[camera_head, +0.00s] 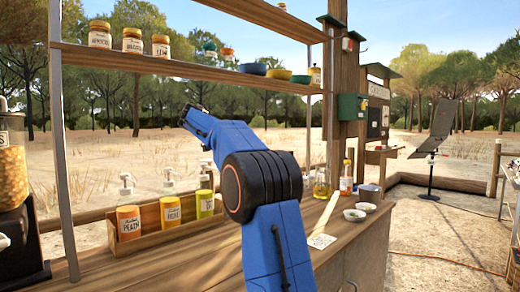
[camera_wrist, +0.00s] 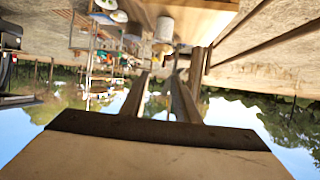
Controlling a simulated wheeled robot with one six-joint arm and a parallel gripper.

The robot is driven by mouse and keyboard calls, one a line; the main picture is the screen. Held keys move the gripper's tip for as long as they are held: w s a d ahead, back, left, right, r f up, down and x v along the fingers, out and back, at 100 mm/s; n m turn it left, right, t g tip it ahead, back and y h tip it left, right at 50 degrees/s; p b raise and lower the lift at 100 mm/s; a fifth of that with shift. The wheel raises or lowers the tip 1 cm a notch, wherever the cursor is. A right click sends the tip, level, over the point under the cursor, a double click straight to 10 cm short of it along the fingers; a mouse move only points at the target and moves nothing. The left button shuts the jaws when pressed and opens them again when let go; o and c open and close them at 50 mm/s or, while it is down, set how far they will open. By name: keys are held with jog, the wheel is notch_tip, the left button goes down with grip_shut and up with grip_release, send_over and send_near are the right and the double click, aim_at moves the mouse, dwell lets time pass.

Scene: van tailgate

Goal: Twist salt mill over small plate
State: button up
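I cannot make out a salt mill for certain. A labelled bottle with an orange cap (camera_head: 346,180) stands on the counter beside an oil bottle (camera_head: 321,184). Two small pale dishes lie at the counter's right end, one nearer (camera_head: 354,215) with green bits and one behind it (camera_head: 366,207). My gripper (camera_head: 190,116) is at the end of my blue arm, raised above the counter and pointing left, well away from the dishes. The wrist view is upside down; a pale jar (camera_wrist: 163,32) stands on a wooden surface there.
A wooden box of labelled jars (camera_head: 171,214) and pump bottles stand at the counter's back. A shelf (camera_head: 180,66) with jars and bowls hangs above. A dispenser (camera_head: 12,165) stands far left. A wooden post (camera_head: 339,90) carries a green box.

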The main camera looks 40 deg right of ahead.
jog(key=shift+v, duration=1.9)
jog(key=shift+f, duration=0.1)
